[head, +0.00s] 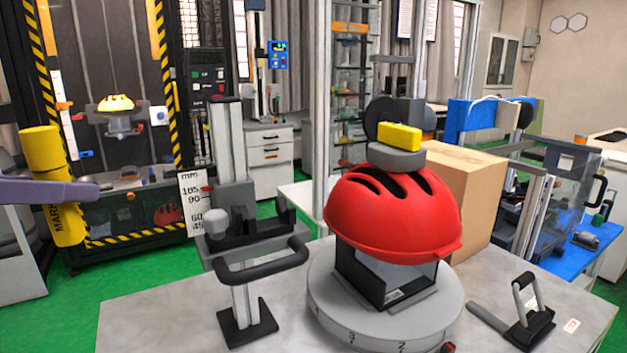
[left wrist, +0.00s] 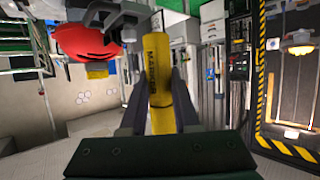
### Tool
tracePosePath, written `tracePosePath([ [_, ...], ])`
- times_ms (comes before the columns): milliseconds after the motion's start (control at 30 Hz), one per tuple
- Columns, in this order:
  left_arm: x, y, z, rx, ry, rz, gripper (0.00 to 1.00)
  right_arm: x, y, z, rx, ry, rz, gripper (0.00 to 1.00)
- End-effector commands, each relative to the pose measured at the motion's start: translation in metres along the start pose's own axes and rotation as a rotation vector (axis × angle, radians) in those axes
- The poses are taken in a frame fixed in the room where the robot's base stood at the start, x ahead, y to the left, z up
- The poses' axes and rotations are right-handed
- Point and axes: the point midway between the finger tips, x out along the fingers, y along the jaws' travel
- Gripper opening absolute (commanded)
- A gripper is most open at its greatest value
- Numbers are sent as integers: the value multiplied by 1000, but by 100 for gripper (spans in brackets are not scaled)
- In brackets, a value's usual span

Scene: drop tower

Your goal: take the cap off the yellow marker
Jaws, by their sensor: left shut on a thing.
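The yellow marker (head: 66,222) stands nearly upright at the far left of the head view, with dark lettering on its lower part. A wider yellow section, which looks like the cap (head: 42,149), sits at its upper end. My left gripper (head: 82,190) is shut on the marker around its middle, just below that wider section. In the left wrist view the marker (left wrist: 157,70) stands between the two fingers of the left gripper (left wrist: 160,112). The exact seam between cap and body is hard to make out. My right gripper is not in view.
A grey table (head: 150,315) holds a red helmet (head: 390,215) on a round turntable, a clamp stand (head: 238,200), a toggle clamp (head: 525,318) and a cardboard box (head: 465,190). A striped-frame test tower (head: 110,60) stands behind the marker. Air around the marker looks free.

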Motion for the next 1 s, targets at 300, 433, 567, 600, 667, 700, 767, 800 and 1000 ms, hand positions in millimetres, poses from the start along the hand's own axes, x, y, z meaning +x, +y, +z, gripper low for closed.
tracePosePath([
  [300, -105, 74, -115, 180, 0, 414, 0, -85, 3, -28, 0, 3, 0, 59],
  [433, -134, 94, -133, 226, 0, 532, 0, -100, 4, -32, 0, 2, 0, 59],
  [567, -157, 108, -150, 259, 0, 618, 0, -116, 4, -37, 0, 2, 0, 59],
  [600, -158, 108, -155, 256, 0, 616, 0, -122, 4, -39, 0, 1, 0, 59],
  [667, -161, 107, -163, 254, -1, 616, 0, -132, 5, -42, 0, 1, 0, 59],
  [700, -163, 107, -169, 253, -1, 615, 0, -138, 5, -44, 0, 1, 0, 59],
  [767, -167, 107, -179, 252, -1, 615, 0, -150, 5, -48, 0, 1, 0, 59],
  [800, -170, 107, -186, 252, 0, 615, 0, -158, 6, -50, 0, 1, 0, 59],
  [1000, -190, 107, -236, 249, 0, 614, 0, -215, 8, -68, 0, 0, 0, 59],
])
